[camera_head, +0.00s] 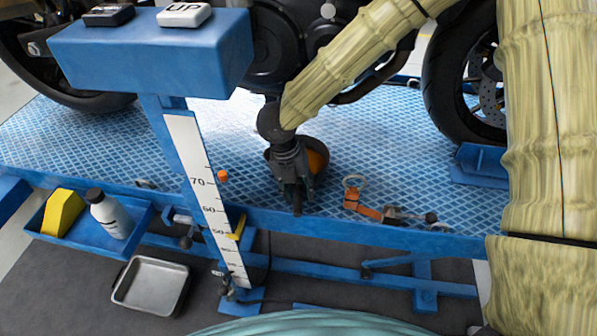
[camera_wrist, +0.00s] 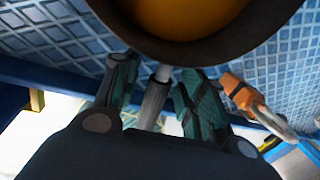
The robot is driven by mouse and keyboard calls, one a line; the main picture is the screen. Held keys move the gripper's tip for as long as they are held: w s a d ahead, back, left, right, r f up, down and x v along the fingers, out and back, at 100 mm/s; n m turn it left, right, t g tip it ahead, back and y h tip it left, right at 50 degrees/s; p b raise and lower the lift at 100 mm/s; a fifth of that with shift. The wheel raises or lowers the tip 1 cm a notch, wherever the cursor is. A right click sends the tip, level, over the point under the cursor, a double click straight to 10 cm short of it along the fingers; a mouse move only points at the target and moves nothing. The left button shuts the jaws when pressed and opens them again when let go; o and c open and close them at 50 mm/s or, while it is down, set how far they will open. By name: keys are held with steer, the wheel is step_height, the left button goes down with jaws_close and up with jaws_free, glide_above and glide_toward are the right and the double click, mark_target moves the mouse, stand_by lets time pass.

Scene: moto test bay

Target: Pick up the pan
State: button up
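The pan (camera_head: 323,148) is dark and round with an orange inside. It sits on the blue tread-plate platform, partly hidden behind my gripper in the head view. In the wrist view its dark rim (camera_wrist: 200,55) and orange inside fill the top middle. Its dark handle (camera_wrist: 154,103) points toward my gripper (camera_wrist: 155,88), between the two fingers. The fingers stand apart, one on each side of the handle, with a visible gap at the left finger. In the head view my gripper (camera_head: 294,190) points down at the near side of the pan.
An orange clamp (camera_head: 362,209) lies on the platform (camera_head: 390,160) right of the pan. A motorcycle stands behind, its wheel (camera_head: 455,85) at right. A blue control box (camera_head: 150,50) and height scale (camera_head: 200,180) stand left. A blue tray holds a white bottle (camera_head: 110,215). A metal tray (camera_head: 150,287) lies below.

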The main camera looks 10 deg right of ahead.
jaws_close()
steer(key=shift+r, duration=0.15)
steer(key=shift+w+r+p, duration=0.1)
steer(key=shift+r+p, duration=1)
steer(key=shift+r, duration=2.35)
steer(key=s+a+p, duration=0.1)
steer(key=s+a, duration=0.3)
steer(key=s, duration=0.7)
steer(key=s+a+p, duration=0.1)
steer(key=s+a, duration=0.3)
steer(key=s, duration=0.6)
steer(key=shift+s+r, duration=0.35)
steer(key=shift+r, duration=0.05)
steer(key=shift+s+a+p, duration=0.25)
steer(key=shift+s+p, duration=0.1)
steer(key=shift+p, duration=1.6)
